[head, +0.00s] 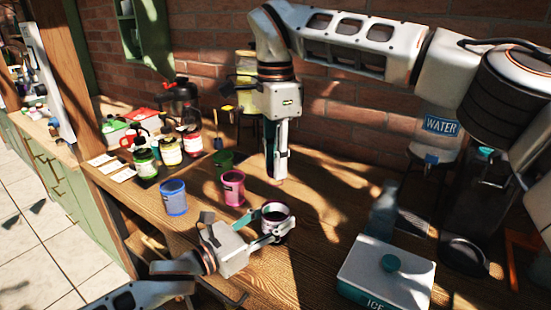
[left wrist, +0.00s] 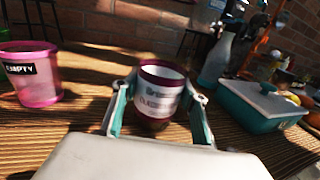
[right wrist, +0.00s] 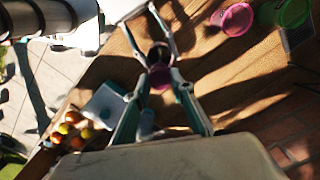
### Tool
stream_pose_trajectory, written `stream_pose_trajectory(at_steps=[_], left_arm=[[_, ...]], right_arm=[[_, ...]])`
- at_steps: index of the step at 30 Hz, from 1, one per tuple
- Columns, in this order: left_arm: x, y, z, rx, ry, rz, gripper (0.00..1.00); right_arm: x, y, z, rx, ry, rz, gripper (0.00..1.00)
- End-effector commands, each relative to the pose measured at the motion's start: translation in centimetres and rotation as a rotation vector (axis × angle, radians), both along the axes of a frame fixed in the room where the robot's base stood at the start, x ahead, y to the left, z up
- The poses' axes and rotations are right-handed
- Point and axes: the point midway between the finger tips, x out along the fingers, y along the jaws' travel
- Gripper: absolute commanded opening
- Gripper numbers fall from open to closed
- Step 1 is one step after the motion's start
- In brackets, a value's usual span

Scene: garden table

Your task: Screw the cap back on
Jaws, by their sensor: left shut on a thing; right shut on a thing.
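A small jar (head: 276,222) with dark contents, an open top and a white label stands on the wooden table. It also shows in the left wrist view (left wrist: 158,100), where the label text is blurred. My left gripper (head: 272,228) is shut around the jar's sides. My right gripper (head: 277,174) points down, above and behind the jar in the head view. In the right wrist view, a maroon round cap (right wrist: 160,77) sits between its fingertips (right wrist: 158,72). The cap is apart from the jar in the head view, and its exact tilt is unclear.
A pink cup (head: 232,188), a blue cup (head: 173,198) and a green cup (head: 222,161) stand left of the jar. A teal-and-white ice box (head: 385,272) is to the right. Several bottles stand at the back left; a water dispenser (head: 438,135) stands at the back right.

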Motion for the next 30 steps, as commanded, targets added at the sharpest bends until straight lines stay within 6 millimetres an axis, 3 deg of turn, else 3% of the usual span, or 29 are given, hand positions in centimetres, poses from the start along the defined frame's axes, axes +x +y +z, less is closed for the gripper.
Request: stream_pose_trajectory(at_steps=[29,30], left_arm=[[0.0,0.0,0.0,0.001,0.001,0.0,0.04],[0.0,0.0,0.0,0.001,0.001,0.0,0.0]], right_arm=[[0.0,0.0,-1.1,-0.001,-0.001,0.0,0.17],[0.0,0.0,-1.1,-0.001,-0.001,-0.001,0.17]])
